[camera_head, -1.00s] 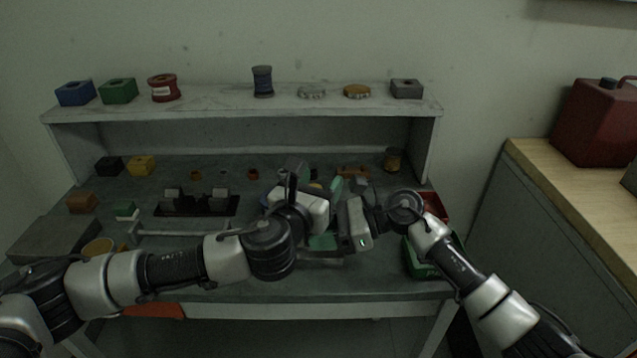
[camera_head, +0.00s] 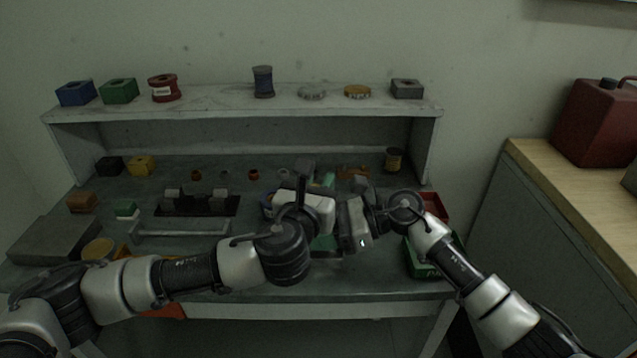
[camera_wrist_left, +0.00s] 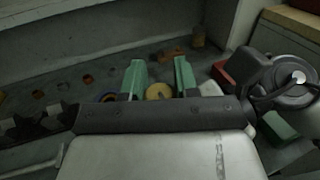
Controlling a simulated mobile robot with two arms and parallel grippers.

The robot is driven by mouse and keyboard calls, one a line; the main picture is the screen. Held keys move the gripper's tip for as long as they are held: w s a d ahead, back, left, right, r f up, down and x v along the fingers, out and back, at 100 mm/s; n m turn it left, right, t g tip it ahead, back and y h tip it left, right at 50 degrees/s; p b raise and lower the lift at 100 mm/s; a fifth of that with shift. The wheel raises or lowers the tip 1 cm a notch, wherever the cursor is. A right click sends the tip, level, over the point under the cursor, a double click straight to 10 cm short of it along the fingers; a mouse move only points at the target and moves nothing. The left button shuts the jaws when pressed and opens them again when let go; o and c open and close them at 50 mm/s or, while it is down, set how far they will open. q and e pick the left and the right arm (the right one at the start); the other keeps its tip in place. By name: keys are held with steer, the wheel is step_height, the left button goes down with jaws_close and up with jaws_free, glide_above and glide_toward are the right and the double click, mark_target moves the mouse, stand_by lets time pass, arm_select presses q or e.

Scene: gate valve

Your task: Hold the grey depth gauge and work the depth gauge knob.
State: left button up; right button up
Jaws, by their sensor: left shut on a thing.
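My left gripper (camera_head: 326,181) is over the back middle of the bench, its green fingertips partly hidden by its own pale body. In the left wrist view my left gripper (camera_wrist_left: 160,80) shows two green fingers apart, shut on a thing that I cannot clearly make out. A yellow disc (camera_wrist_left: 158,91) shows between these fingers; whether they touch it I cannot tell. My right gripper (camera_head: 325,243) has its pale body close beside the left one and points left. Its fingers are mostly hidden. I cannot pick out the grey depth gauge or its knob with certainty.
A dark fixture (camera_head: 197,205) and a pale bar handle (camera_head: 180,229) lie left of the grippers. A green bin (camera_head: 422,268) and a red bin (camera_head: 436,206) stand at the right. A raised shelf (camera_head: 215,103) with spools and blocks spans the back.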

arm_select(q)
steer(key=n+y, duration=0.1)
steer(key=y, duration=0.1)
steer(key=n+y, duration=0.2)
steer(key=y, duration=0.1)
steer(key=n+y, duration=0.2)
steer(key=y, duration=0.1)
steer(key=shift+a+t, duration=0.3)
steer(key=shift+a, duration=0.1)
steer(key=shift+n+y, duration=0.4)
steer(key=shift+y, duration=0.1)
steer(key=o, duration=0.9)
steer(key=shift+o, duration=0.2)
steer(key=v, duration=1.2)
